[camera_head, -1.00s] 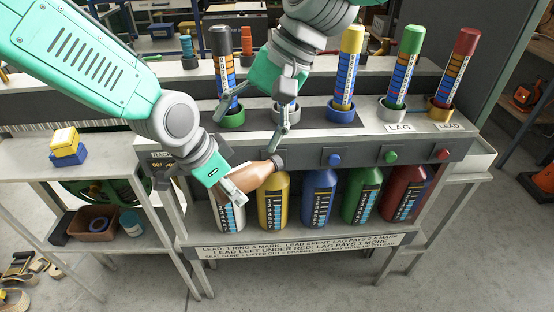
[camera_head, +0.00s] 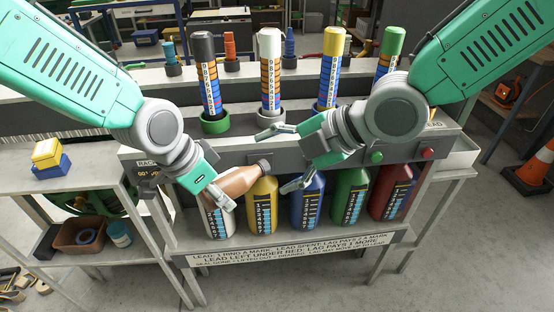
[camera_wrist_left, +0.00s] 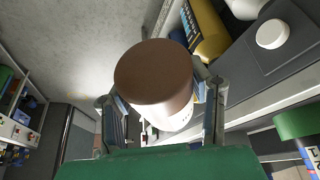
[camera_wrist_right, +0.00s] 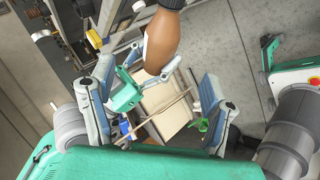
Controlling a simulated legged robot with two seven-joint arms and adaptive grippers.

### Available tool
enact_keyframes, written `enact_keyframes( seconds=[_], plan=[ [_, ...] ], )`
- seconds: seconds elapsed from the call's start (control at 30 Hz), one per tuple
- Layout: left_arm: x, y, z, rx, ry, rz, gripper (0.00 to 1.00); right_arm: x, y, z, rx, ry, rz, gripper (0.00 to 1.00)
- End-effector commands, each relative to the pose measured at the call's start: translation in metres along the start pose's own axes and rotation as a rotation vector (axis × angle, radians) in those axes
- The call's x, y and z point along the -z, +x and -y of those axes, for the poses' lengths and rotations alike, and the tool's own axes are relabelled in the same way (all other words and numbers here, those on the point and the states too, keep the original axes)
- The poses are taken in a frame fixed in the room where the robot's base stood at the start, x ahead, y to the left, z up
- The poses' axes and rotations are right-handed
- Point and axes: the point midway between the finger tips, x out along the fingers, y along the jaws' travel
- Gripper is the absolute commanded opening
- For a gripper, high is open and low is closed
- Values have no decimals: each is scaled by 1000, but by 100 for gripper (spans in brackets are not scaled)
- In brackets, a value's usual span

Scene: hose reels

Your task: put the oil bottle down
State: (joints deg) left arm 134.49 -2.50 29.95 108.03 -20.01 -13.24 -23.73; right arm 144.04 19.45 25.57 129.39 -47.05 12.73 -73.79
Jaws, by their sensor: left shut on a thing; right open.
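The brown oil bottle (camera_head: 238,182) is held tilted by my left gripper (camera_head: 222,196), its dark cap toward the upper right. It is in front of the white and yellow bottles on the rack's lower shelf. In the left wrist view, its round brown end (camera_wrist_left: 155,72) sits between my left fingers (camera_wrist_left: 160,112). In the right wrist view the brown bottle (camera_wrist_right: 162,42) shows beyond my right gripper (camera_wrist_right: 155,90). My right gripper (camera_head: 283,160) is open and empty in front of the rack, right of the bottle's cap and apart from it.
White (camera_head: 219,220), yellow (camera_head: 262,208), blue (camera_head: 308,203), green (camera_head: 350,198) and red (camera_head: 388,195) bottles stand on the lower shelf. Several upright tubes, including a black one (camera_head: 207,75), stand in rings above. A side table (camera_head: 90,160) at left holds yellow and blue blocks (camera_head: 47,155).

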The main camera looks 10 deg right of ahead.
Motion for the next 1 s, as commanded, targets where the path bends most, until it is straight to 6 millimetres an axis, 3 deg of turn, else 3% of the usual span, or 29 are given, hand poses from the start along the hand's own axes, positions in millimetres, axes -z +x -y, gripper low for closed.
enact_keyframes(
  seconds=[0.23, 0.7, 1.0],
  plan=[
    [0, 0, 0, 0, 0, -1, 0, 5, 12, 2, -13, -80, -19, 72],
    [1, 0, 0, 1, 0, -1, 0, 7, 96, 1, -14, -77, -20, 72],
    [0, 0, 0, 1, 0, -1, 0, 7, 118, 0, -16, -75, -18, 72]
  ],
)
